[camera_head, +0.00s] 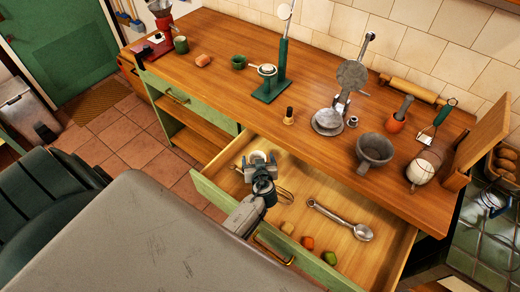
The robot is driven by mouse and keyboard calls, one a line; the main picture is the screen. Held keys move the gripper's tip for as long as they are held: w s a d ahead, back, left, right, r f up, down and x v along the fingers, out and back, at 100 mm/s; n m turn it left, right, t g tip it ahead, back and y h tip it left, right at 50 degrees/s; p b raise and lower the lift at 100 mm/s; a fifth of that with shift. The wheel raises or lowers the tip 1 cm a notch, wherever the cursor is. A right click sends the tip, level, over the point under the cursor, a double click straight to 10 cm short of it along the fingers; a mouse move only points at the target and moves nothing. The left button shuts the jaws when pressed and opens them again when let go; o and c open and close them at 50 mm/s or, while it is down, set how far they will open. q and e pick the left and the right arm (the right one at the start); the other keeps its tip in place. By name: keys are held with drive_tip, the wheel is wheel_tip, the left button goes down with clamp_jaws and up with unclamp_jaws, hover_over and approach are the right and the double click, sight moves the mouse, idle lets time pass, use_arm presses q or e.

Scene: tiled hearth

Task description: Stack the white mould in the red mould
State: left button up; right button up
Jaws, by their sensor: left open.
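My left gripper (260,163) reaches over the open drawer (345,215) with its jaws apart. A small whitish round thing (257,155), which looks like the white mould, shows between and just beyond its fingertips. I cannot tell whether the fingers touch it. Small coloured pieces lie in a row at the drawer's front: a yellow-orange one (287,228), an orange-red one (307,243) and a green one (329,257). The orange-red one may be the red mould, but it is too small to be sure. My right gripper is not in view.
The worktop behind holds a green stand (270,85), a grey mortar (374,152) and a leaning wooden board (482,142). The drawer floor right of the spoon is clear.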

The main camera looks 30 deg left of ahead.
use_arm(q)
drive_tip(key=b+v, duration=0.1)
drive_tip(key=v, duration=0.4)
drive_tip(key=shift+s+d, duration=0.25)
drive_tip(key=shift+s, duration=0.05)
drive_tip(key=shift+s+d+r+b, duration=0.25)
drive_tip(key=shift+s+r+b, duration=0.1)
drive_tip(key=shift+s+r, duration=0.05)
